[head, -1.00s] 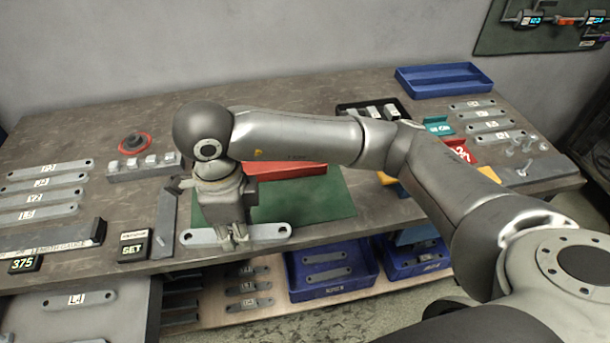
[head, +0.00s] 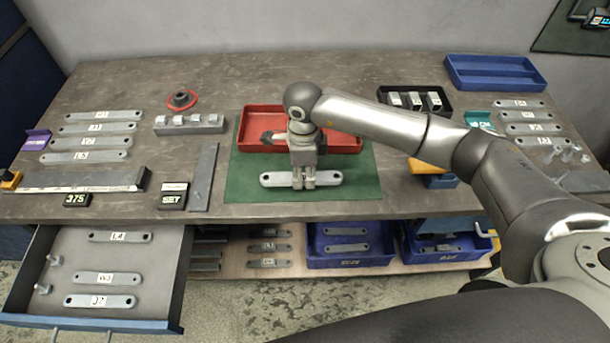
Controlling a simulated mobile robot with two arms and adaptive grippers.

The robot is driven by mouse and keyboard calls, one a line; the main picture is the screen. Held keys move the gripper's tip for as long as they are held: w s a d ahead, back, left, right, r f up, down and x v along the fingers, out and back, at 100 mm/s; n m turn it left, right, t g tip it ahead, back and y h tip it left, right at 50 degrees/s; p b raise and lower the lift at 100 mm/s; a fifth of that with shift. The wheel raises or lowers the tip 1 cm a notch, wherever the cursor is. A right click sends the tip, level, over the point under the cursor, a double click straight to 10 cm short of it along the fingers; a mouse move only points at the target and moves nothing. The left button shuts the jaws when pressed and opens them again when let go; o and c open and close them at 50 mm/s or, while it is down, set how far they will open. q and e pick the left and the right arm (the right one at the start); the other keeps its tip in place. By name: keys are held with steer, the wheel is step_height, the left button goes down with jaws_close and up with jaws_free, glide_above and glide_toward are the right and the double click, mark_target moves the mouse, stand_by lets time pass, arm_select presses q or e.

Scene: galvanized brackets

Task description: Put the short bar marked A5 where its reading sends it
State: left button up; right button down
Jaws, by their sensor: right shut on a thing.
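My right gripper (head: 303,186) is shut on a grey flat bar (head: 272,180) with rounded, holed ends, held about its middle. The bar is level over the green mat (head: 355,190), in front of the red tray (head: 258,120). The fingers cover the middle of the bar, so no A5 mark shows. I cannot tell whether the bar touches the mat. The length gauge (head: 75,182) lies at the left front, with a display (head: 76,200) reading 375. A second display (head: 172,199) reads SET. My left gripper is not in view.
An open drawer (head: 185,250) at lower left holds labelled bars. More bars (head: 95,142) lie at the left and right of the bench. Blue bins (head: 350,262) stand on the lower shelf. A blue tray (head: 490,72) is at back right.

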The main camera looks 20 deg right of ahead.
mark_target(305, 175)
steer(key=shift+w+d+f, duration=0.15)
steer(key=shift+d+f, duration=0.05)
steer(key=shift+f, duration=0.05)
step_height(305, 175, down, 3)
steer(key=shift+r+p, duration=0.1)
steer(key=shift+p, duration=0.95)
steer(key=shift+f, duration=0.2)
steer(key=shift+f+b, duration=0.25)
steer(key=shift+b, duration=0.1)
steer(key=c, duration=1.1)
jaws_free()
steer(key=shift+r, duration=0.1)
